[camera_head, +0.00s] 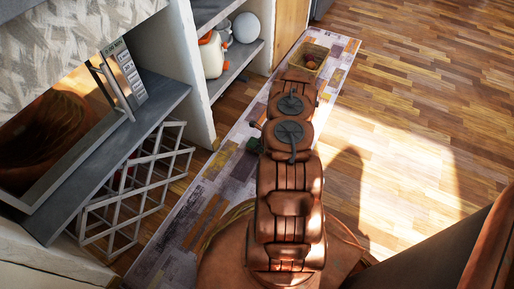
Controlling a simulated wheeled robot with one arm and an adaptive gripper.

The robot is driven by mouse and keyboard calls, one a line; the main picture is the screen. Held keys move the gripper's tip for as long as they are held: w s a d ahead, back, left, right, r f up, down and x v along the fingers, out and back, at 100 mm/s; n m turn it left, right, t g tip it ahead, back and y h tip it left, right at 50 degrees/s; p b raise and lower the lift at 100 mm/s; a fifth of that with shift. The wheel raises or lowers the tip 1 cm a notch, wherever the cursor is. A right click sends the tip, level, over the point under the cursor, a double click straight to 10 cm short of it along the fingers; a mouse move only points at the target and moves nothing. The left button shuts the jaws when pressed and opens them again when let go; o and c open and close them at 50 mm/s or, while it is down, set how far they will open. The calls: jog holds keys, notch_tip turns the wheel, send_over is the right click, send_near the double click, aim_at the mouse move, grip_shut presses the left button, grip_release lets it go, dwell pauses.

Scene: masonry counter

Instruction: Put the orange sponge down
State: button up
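I cannot make out the orange sponge for certain. My arm reaches away from me over the rug. My gripper's fingers are not visible, so what they hold is hidden.
A patterned rug (190,222) runs along the units, with wood floor (430,110) open to the right. At left are a microwave (75,125) on a grey shelf and a white wire rack (135,195). An open shelf holds a white-and-orange figure (211,57) and a white round object (246,27).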

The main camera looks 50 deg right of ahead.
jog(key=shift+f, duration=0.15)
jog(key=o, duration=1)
